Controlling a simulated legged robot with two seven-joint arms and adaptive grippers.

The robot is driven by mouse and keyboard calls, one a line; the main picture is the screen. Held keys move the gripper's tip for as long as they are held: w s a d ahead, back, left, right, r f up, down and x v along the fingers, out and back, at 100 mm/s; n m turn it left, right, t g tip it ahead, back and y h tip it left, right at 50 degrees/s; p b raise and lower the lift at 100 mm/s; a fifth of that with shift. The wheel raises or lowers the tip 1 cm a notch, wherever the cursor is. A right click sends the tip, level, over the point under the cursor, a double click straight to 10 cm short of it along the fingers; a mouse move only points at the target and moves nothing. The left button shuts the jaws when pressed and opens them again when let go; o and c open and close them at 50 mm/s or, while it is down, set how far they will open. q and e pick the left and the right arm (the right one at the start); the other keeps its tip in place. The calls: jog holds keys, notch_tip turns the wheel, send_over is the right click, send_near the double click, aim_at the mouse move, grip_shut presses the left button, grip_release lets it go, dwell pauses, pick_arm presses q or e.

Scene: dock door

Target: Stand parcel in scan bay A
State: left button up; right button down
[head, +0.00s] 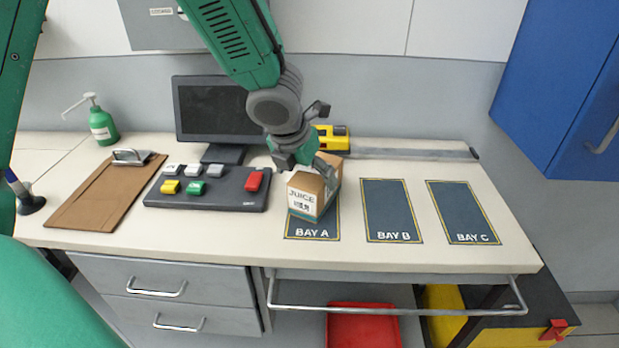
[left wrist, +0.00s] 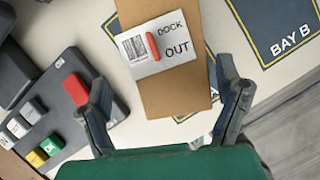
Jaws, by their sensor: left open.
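The parcel (head: 304,200) is a brown cardboard box with a white JUICE label on its front. It is over the back part of scan bay A (head: 312,229), turned a little from the bay's outline, and its base contact is hard to judge. My left gripper (head: 305,163) is just above and behind it, pointing down. In the left wrist view the parcel (left wrist: 175,85) shows a DOCK OUT label with a barcode and red mark. The open left fingers (left wrist: 166,98) are either side of its near end, with visible gaps. My right gripper is out of view.
A button panel (head: 208,188) with a red button lies left of the parcel. Bay B (head: 390,210) and bay C (head: 462,212) are empty on the right. A monitor (head: 218,110) and a yellow-black device (head: 334,138) stand behind. A clipboard (head: 105,190) lies farther left.

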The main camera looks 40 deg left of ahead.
pick_arm(q)
jog(key=v, duration=0.2)
jog(key=p+v, duration=0.1)
jog(key=v, duration=0.1)
jog(key=d+p+v, duration=0.1)
jog(key=v, duration=0.2)
jog(key=shift+d, duration=0.15)
jog(key=shift+s+r, duration=0.2)
jog(key=shift+r, duration=0.25)
jog(key=shift+a+f, duration=0.15)
jog(key=shift+a, duration=0.35)
jog(key=shift+d, duration=0.25)
